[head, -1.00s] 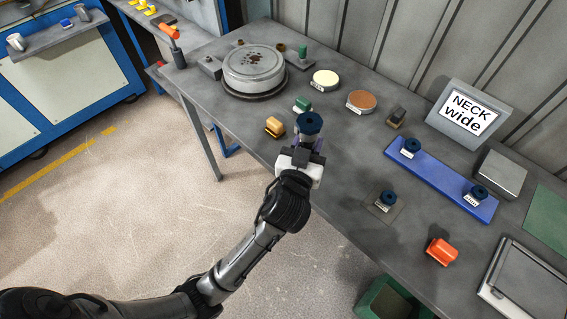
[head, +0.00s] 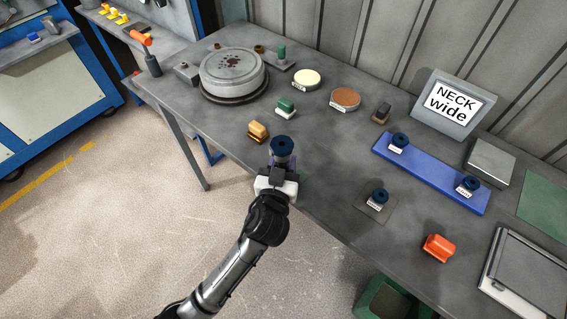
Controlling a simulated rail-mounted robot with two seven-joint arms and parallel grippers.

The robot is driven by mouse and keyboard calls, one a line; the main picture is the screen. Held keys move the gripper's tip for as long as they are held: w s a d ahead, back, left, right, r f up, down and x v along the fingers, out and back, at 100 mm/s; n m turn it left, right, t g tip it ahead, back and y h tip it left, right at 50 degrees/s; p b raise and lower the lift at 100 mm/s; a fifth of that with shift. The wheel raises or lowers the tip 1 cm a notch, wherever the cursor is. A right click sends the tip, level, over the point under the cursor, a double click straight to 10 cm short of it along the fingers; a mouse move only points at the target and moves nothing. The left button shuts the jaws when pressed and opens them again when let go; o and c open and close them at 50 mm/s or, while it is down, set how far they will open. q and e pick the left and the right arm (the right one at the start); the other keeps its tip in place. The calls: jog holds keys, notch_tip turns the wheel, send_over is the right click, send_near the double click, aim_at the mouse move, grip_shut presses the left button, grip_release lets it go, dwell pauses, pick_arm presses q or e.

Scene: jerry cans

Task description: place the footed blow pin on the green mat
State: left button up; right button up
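My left gripper (head: 278,172) is shut on a dark-blue-topped pin (head: 282,147), held upright at the table's front edge. Its lower part is hidden by the fingers, so I cannot tell whether it has a foot. Similar dark-blue-topped pins stand on the blue tray (head: 428,174), one at its left end (head: 398,141) and one at its right end (head: 468,185). Another (head: 378,197) stands on a small grey plate. A green mat (head: 545,212) lies bare at the right edge of view. A small green patch (head: 304,175) shows just right of the gripper. My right gripper is out of view.
A tan block (head: 257,131) and a green-topped block (head: 285,107) lie close beyond the gripper. Cream (head: 307,79) and brown (head: 345,98) discs, a round drum (head: 233,73), an orange block (head: 438,248) and a "NECK wide" sign (head: 452,105) also occupy the table.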

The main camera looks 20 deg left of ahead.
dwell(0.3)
pick_arm(q)
jog(key=shift+f, duration=0.2)
jog(key=o, duration=1.1)
jog(key=shift+r, duration=0.3)
jog(key=shift+s+d+f, duration=0.1)
jog(key=shift+s, duration=0.25)
jog(key=s, duration=0.3)
jog(key=s+d, duration=0.1)
jog(key=s, duration=0.3)
jog(key=s+d, duration=0.1)
jog(key=s, duration=0.3)
